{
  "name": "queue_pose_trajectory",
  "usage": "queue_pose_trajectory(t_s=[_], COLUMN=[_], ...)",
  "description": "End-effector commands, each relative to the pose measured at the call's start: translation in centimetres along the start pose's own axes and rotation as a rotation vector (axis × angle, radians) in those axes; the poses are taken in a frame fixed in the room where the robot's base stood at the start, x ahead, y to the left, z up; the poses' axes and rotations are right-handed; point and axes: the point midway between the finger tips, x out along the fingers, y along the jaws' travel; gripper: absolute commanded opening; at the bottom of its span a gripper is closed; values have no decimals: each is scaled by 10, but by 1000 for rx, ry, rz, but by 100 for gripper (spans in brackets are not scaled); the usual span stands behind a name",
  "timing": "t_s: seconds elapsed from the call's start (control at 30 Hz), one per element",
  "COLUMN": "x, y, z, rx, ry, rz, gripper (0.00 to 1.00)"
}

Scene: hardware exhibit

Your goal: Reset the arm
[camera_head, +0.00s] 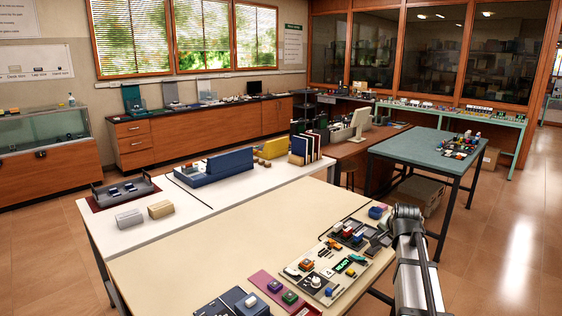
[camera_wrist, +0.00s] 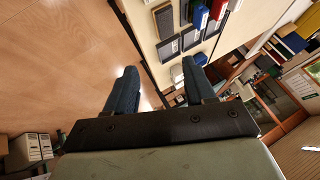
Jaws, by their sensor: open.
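My gripper (camera_wrist: 160,84) shows in the wrist view as two dark blue fingers, standing apart with nothing held between them. Behind the gap are the tan floor and the edge of a pale table. In the head view my grey arm rises at the lower right, beside the right edge of the cream table (camera_head: 190,245). I cannot make out the gripper fingers there.
A panel of switches and small devices (camera_head: 322,272) lies on the table near my arm. A blue block (camera_head: 230,165) and a grey tray (camera_head: 125,190) sit farther back. A green table (camera_head: 410,148) stands at right. Boxes (camera_wrist: 30,148) show in the wrist view. Floor at far right is clear.

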Motion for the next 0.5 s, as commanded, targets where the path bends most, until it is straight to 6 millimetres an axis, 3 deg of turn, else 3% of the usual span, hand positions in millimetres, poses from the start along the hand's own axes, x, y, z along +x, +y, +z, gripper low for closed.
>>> queue_pose_trajectory(t_s=[0.03,0.23,0.5], x=[13,61,125], y=[17,54,96], z=[-9,-12,23], rx=[11,15,-4], ry=[18,65,76], rz=[-11,-48,-52], gripper=[54,54,54])
